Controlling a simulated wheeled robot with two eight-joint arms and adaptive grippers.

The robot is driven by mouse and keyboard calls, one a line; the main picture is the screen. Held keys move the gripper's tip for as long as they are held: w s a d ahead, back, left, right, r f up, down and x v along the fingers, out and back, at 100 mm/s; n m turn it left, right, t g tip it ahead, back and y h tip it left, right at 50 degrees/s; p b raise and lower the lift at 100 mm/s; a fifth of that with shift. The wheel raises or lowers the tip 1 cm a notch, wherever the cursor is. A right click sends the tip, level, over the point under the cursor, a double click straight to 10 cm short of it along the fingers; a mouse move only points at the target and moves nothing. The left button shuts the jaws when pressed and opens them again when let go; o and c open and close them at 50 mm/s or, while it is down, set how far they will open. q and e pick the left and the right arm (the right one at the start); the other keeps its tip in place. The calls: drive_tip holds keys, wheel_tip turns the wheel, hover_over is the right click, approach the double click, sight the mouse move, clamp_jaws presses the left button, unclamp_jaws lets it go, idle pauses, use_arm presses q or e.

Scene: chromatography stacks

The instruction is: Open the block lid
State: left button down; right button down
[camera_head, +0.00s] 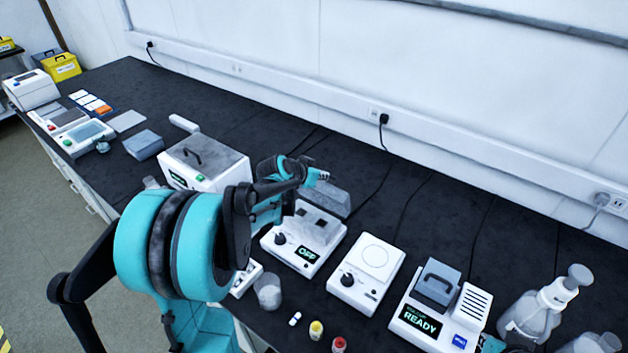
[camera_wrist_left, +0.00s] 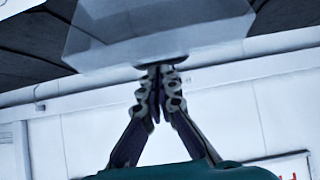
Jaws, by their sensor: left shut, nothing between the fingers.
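The white block heater (camera_head: 290,262) has a dial and a display reading OFF. Dark openings show on its top. Its grey translucent lid (camera_head: 335,200) stands tilted up at the back of the heater, partly hidden by my arm. My left gripper (camera_head: 320,175) is shut and empty, at the lid's upper edge. In the left wrist view the closed fingertips (camera_wrist_left: 160,70) are at the edge of a translucent grey panel (camera_wrist_left: 150,30), which looks like the lid. I cannot tell whether they touch it. My right gripper does not show.
A white box with a grey handled lid (camera_head: 205,160) stands left of the heater. To the right are a white dial device (camera_head: 365,270) and a READY device (camera_head: 425,310). A clear beaker (camera_head: 268,292) and small vials (camera_head: 316,330) stand in front. Bench behind is mostly clear.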

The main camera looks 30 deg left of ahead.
use_arm(q)
drive_tip(key=shift+b+x, duration=0.3)
drive_tip(key=shift+x, duration=0.85)
drive_tip(key=shift+w+d, duration=0.1)
drive_tip(key=w+g+p, duration=0.1)
drive_tip(key=w+f+g+p, duration=0.1)
drive_tip(key=w, duration=0.1)
drive_tip(key=w+g+p, duration=0.1)
drive_tip(key=w, duration=0.1)
drive_tip(key=shift+d+f+g, duration=0.3)
drive_tip(key=shift+f, duration=0.05)
drive_tip(key=shift+r+p, duration=0.1)
drive_tip(key=shift+p, duration=0.2)
